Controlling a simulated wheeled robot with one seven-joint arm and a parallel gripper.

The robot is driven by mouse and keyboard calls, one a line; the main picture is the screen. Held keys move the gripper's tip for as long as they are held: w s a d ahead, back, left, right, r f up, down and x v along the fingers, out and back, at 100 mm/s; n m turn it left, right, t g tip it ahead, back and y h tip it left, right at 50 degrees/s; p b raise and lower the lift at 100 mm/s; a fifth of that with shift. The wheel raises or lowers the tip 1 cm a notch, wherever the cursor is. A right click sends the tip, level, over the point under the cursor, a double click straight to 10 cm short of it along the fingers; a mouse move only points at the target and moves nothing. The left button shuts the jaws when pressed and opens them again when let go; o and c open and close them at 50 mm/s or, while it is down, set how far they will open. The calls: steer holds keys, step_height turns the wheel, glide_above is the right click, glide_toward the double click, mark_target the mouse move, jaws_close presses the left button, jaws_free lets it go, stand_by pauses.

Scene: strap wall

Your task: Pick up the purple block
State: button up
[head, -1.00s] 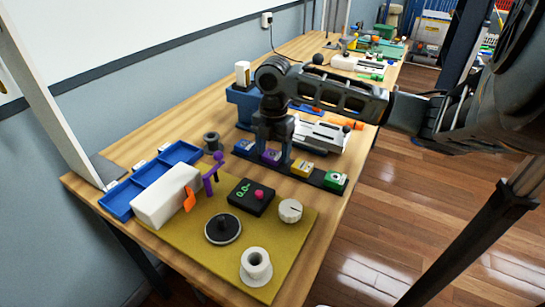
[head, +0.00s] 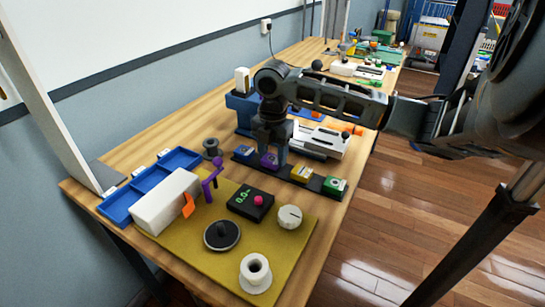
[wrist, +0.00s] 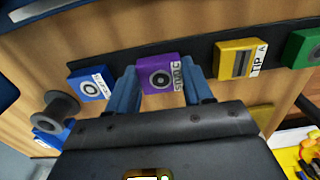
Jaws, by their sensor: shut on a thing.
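The purple block (head: 268,161) has a round dark socket on its face and a white label at one side. It is in the dark strip, between the blue and yellow blocks. It also shows in the wrist view (wrist: 160,75). My gripper (head: 270,155) comes down over it from above. In the wrist view my two blue fingers (wrist: 161,87) stand on either side of the block and are shut on it. The block appears in line with its neighbours; whether it is clear of the strip I cannot tell.
The dark strip (head: 313,184) also holds a blue block (head: 244,152), a yellow block (head: 302,174) and a green block (head: 334,186). A dark spool (head: 211,147) stands to the left. A mustard mat (head: 190,256) with a knob and a display box lies in front.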

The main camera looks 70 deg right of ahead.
mark_target(272, 157)
steer(key=shift+r, duration=0.45)
step_height(272, 157, up, 3)
steer(key=shift+f, duration=0.2)
steer(key=s+r+b, duration=0.1)
steer(key=s+r, duration=0.2)
steer(key=s, duration=0.3)
steer(key=s+d+r+b, duration=0.1)
steer(key=s+r, duration=0.3)
steer(key=s, duration=0.1)
steer(key=shift+s, duration=0.35)
